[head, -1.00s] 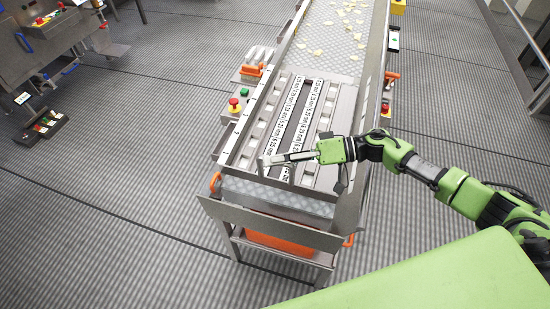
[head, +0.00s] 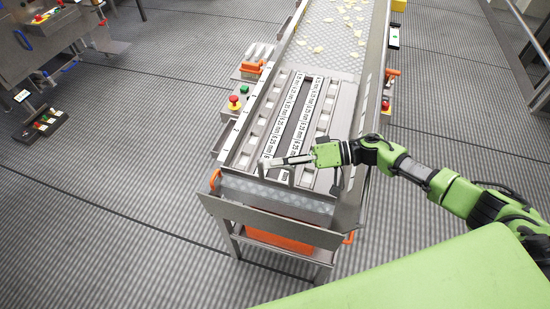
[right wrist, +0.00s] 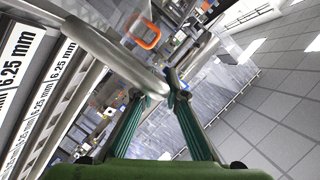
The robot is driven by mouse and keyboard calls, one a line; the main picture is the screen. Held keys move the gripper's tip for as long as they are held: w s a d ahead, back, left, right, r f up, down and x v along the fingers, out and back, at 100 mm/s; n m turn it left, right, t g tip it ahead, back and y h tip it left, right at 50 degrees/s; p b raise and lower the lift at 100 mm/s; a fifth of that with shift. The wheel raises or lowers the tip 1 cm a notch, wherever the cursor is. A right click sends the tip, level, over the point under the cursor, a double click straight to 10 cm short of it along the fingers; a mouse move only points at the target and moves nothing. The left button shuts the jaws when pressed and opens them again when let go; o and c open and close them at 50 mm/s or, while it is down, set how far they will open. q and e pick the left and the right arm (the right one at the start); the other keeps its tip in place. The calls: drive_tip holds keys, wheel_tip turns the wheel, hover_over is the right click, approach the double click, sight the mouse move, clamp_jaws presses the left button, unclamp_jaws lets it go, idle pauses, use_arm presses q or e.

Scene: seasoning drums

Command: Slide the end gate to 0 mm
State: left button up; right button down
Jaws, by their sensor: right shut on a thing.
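My right gripper (head: 268,163) is at the near left end of the labelled slotted deck (head: 318,168) of the conveyor. In the right wrist view its green-padded fingers (right wrist: 170,88) are closed on the end of a grey rounded bar (right wrist: 115,55), which seems to be the end gate's handle. In the head view, a short grey post (head: 262,167) stands at the fingertips. The white label strips (head: 303,130) read "6.25 mm" and run along the deck; they also show in the right wrist view (right wrist: 22,65). The 0 mm mark cannot be made out. My left gripper is out of view.
The conveyor belt (head: 325,40) carries scattered yellowish chips beyond the deck. A red emergency button (head: 234,102) and a green button (head: 244,89) stand on its left. Orange clamps (head: 215,180) sit on the frame. Open floor (head: 120,180) lies to the left.

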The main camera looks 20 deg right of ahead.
drive_tip(key=c, duration=2)
unclamp_jaws()
drive_tip(key=shift+c, duration=0.2)
wheel_tip(320, 180, up, 10)
drive_tip(key=shift+r, duration=0.1)
